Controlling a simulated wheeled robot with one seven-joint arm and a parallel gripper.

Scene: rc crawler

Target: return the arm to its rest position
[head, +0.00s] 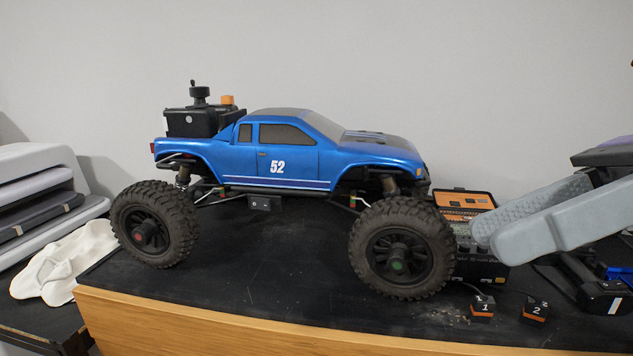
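My gripper (484,236) comes in from the right edge of the head view, with its two long grey fingers pointing left and slightly down. The textured inner face of the far finger shows above the smooth near finger, so the fingers stand apart. I see nothing held between them. The fingertips are just right of the front wheel of the blue crawler (290,160), in front of a black case with an orange lid (466,200), partly hiding it. I cannot tell whether they touch anything. The rest of my arm is mostly out of view.
The crawler, marked 52, stands on a black-topped table (270,290) with a wooden front edge. Small blocks marked 1 (483,308) and 2 (535,312) lie below the fingers. A white cloth (65,265) and stacked grey trays (35,190) are at left.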

